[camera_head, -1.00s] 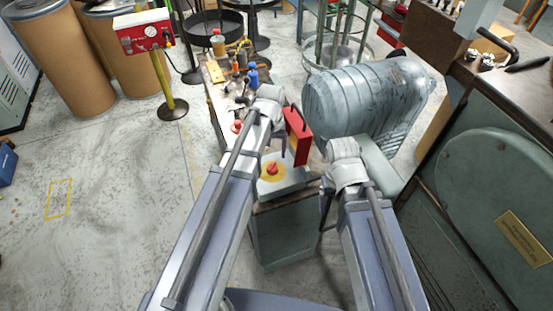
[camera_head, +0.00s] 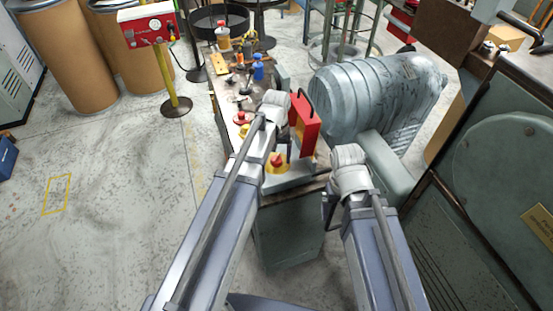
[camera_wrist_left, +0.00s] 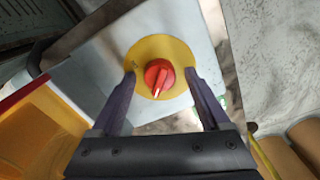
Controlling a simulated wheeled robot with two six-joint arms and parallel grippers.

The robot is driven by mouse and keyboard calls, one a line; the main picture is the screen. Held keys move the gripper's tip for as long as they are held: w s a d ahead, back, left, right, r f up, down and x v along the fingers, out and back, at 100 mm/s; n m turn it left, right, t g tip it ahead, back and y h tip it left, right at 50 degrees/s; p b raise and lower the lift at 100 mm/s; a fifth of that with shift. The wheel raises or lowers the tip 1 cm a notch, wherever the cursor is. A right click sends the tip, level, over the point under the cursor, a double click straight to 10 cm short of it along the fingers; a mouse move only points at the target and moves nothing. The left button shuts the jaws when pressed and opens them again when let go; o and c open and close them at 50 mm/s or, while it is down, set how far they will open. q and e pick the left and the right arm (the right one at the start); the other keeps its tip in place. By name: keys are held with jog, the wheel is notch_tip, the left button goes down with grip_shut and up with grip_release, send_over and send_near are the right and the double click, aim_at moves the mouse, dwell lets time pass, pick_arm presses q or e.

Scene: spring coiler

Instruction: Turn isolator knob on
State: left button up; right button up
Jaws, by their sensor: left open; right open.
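The isolator knob (camera_head: 277,160) is a red rotary knob on a round yellow plate, on top of a grey box beside the bench. In the left wrist view the knob (camera_wrist_left: 158,77) lies between my left gripper's (camera_wrist_left: 160,73) open fingers, on its yellow disc (camera_wrist_left: 176,49). The fingertips overlap the disc's edges in the picture; I cannot tell whether they touch it. A pale mark on the knob points down and slightly left. In the head view the left fingers are mostly hidden by the wrist. My right gripper (camera_head: 327,210) is open and empty, right of the box.
A red box with a black handle (camera_head: 306,125) stands just behind the knob. The narrow bench behind holds another red button (camera_head: 242,118) and several small tools and bottles. A large grey ribbed motor (camera_head: 375,95) stands to the right.

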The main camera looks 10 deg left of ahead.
pick_arm(q)
grip_shut()
dwell(0.6)
jog(key=shift+m, duration=0.3)
jog(key=m, duration=0.3)
jog(key=shift+m, duration=0.4)
jog(key=m, duration=0.4)
jog(key=shift+m, duration=0.3)
jog(key=m, duration=0.4)
jog(key=shift+m, duration=2.4)
